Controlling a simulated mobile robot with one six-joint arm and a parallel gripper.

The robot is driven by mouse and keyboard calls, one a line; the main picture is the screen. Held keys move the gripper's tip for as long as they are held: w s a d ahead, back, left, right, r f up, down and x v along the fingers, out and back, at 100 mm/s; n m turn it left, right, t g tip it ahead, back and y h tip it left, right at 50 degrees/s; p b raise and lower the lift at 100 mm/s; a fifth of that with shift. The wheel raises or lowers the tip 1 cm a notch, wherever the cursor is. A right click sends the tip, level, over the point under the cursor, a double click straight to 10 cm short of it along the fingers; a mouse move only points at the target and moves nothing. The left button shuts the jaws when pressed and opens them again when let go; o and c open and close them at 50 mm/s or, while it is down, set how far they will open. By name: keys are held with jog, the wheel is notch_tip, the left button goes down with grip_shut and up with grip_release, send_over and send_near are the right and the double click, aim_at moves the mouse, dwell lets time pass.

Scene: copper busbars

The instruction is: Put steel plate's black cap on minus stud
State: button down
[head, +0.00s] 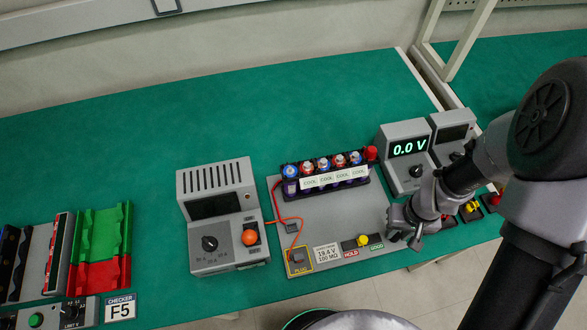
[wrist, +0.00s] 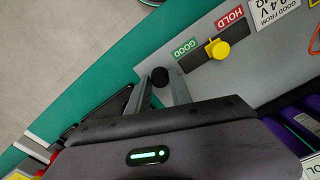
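The black cap (wrist: 160,76) shows in the wrist view between the fingertips of my gripper (wrist: 161,80), over the corner of the grey steel plate (wrist: 210,78). The fingers lie close on both sides of it; whether they press on it cannot be told. In the head view my gripper (head: 398,234) is low at the right front corner of the steel plate (head: 335,222), and the black cap is hidden there. A battery pack (head: 331,186) stands at the back of the plate, with a red cap (head: 370,152) at its right end. I cannot make out the minus stud.
A yellow switch (head: 363,240) sits between HOLD and GOOD labels, left of my gripper. A meter reading 0.0 V (head: 408,147) stands behind my gripper. A grey tester with an orange knob (head: 215,215) is at the left. The green bench behind is clear.

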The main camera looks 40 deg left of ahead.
aim_at(397, 235)
jog(key=shift+r+p, duration=2)
jog(key=shift+r, duration=0.65)
jog(key=shift+f, duration=0.15)
